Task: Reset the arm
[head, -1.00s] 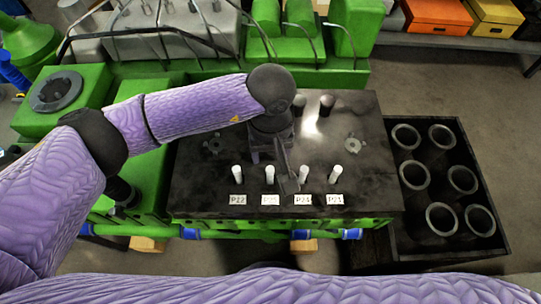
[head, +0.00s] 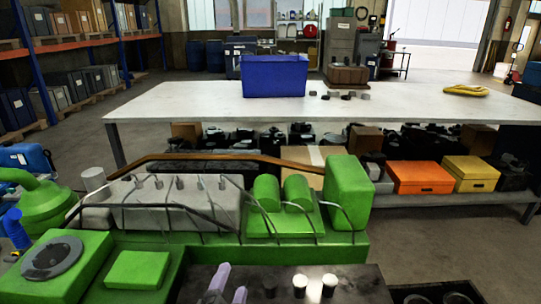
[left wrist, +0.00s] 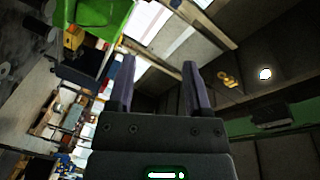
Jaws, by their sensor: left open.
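My left gripper (head: 230,285) shows only as two light purple fingertips at the bottom edge of the head view, pointing upward in front of the dark plate (head: 358,290). In the left wrist view the left gripper (left wrist: 158,78) has its two fingers wide apart with nothing between them. The rest of the left arm is out of the head view. My right gripper is in neither view.
The green engine (head: 335,250) lies behind the plate. Pale-topped pins (head: 329,284) stand up from the plate. Beyond is a white table (head: 190,100) with a blue bin (head: 275,76). A dark crate (head: 450,292) is cut off at lower right.

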